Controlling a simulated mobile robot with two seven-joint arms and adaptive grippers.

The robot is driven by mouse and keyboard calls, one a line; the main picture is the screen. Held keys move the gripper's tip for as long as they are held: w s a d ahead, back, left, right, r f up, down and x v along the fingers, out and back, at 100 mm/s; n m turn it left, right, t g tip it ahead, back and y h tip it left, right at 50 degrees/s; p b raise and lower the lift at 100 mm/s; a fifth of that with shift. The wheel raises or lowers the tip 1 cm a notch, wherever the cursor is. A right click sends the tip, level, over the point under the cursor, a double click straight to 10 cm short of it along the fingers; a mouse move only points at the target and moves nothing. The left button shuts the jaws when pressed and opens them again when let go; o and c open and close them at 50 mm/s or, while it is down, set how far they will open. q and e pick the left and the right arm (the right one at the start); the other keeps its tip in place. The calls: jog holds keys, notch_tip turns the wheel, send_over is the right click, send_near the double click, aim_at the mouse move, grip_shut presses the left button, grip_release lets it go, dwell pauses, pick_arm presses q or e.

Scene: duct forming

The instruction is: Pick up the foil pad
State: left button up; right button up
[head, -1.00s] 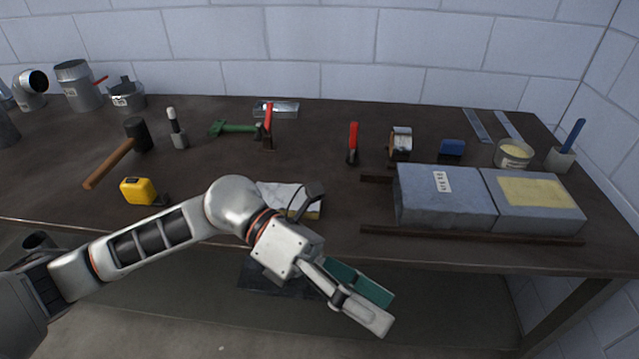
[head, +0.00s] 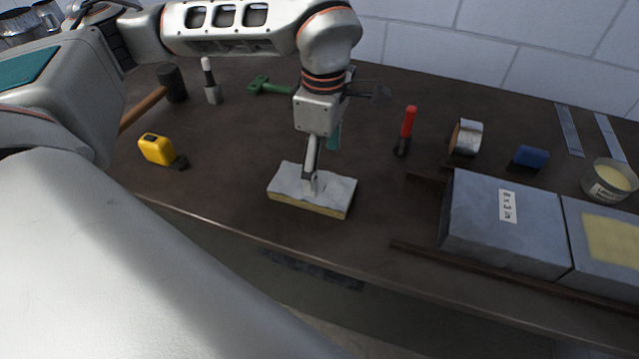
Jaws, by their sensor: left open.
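The foil pad (head: 335,193) is a small block with a crinkled silver top and a yellowish side. It lies flat on the bench near its front edge. My left gripper (head: 315,175) points down over the middle of the pad. Its jaws are open; one pale finger overlaps the pad's top in the picture, and the teal pad of the other finger shows partly behind it. I cannot tell whether the finger touches the foil. My right gripper is not in view.
A yellow tape measure (head: 157,149) lies left of the pad. A red-handled tool (head: 406,132), a foil tape roll (head: 466,137) and a blue block (head: 531,157) are to the right. Grey duct boxes (head: 500,235) and dark rails (head: 480,272) fill the front right.

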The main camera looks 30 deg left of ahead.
aim_at(320, 188)
pick_arm(q)
jog(key=f, duration=0.5)
jog(key=shift+s+a+f, duration=0.1)
jog(key=shift+s+f, duration=0.1)
jog(key=shift+s, duration=0.15)
jog(key=shift+f, duration=0.45)
jog(key=shift+w, duration=0.1)
jog(key=c, duration=1.2)
